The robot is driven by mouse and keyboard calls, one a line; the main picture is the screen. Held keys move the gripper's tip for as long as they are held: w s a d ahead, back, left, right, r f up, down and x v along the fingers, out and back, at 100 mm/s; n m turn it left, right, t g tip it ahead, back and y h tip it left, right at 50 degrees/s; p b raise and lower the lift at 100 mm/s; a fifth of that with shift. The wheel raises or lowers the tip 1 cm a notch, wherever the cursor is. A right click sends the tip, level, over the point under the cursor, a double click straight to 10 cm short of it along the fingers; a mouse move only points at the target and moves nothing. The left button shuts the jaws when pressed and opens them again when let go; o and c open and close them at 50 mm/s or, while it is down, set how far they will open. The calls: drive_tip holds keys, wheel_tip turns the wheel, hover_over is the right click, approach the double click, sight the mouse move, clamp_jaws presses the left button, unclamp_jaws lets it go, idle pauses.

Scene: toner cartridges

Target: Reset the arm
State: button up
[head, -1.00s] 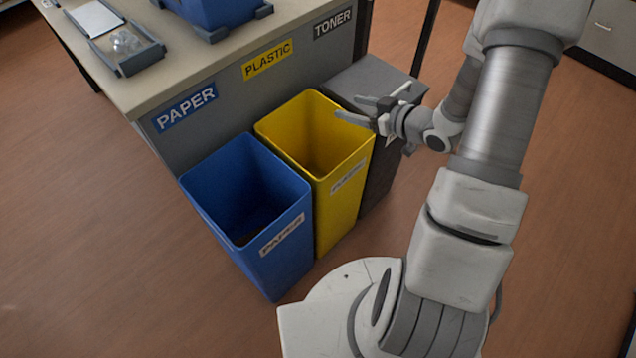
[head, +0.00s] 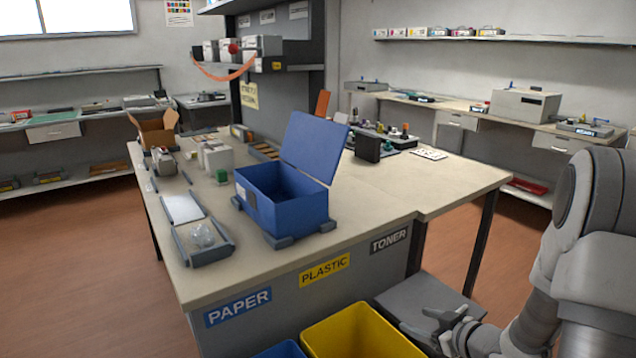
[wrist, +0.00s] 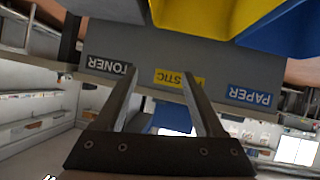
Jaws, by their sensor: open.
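My gripper (head: 452,322) is in the lower right of the head view, beside the yellow bin and over the grey toner bin. In the wrist view my gripper (wrist: 160,90) shows two dark fingers spread apart with nothing between them. The bench front with its TONER, PLASTIC and PAPER labels appears upside down beyond the fingers. My arm is folded at the right edge of the head view.
The yellow bin (head: 362,332), blue bin (head: 282,350) and grey bin (head: 425,293) stand against the bench (head: 250,285). An open blue box (head: 285,208) and a tray (head: 203,243) with a clear crumpled item sit on the bench. Floor at left is clear.

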drive_tip(key=s+d+r+m+g+h, duration=0.1)
drive_tip(key=s+r+m+h, duration=0.2)
drive_tip(key=r, duration=0.5)
drive_tip(key=s+d+r+m+g+h, duration=0.1)
drive_tip(key=s+r+h, duration=0.2)
drive_tip(key=r+h, duration=0.35)
drive_tip(key=s+a+r+m+g+y+p, duration=0.1)
drive_tip(key=s+a+r+g+y, duration=0.1)
drive_tip(key=s+a+r, duration=0.5)
drive_tip(key=s+a+r+m+g+y+p, duration=0.1)
drive_tip(key=s+a+m+g+y, duration=0.2)
drive_tip(key=s, duration=0.9)
wheel_tip(320, 180, up, 17)
drive_tip(key=n+t+p, duration=0.1)
drive_tip(key=p, duration=1.6)
drive_tip(key=shift+w+a+p, duration=0.25)
drive_tip(key=shift+a+p, duration=0.15)
drive_tip(key=shift+a, duration=0.05)
drive_tip(key=shift+h, duration=0.25)
drive_tip(key=c, duration=0.3)
drive_tip(key=shift+c, duration=0.2)
drive_tip(key=shift+s, duration=0.2)
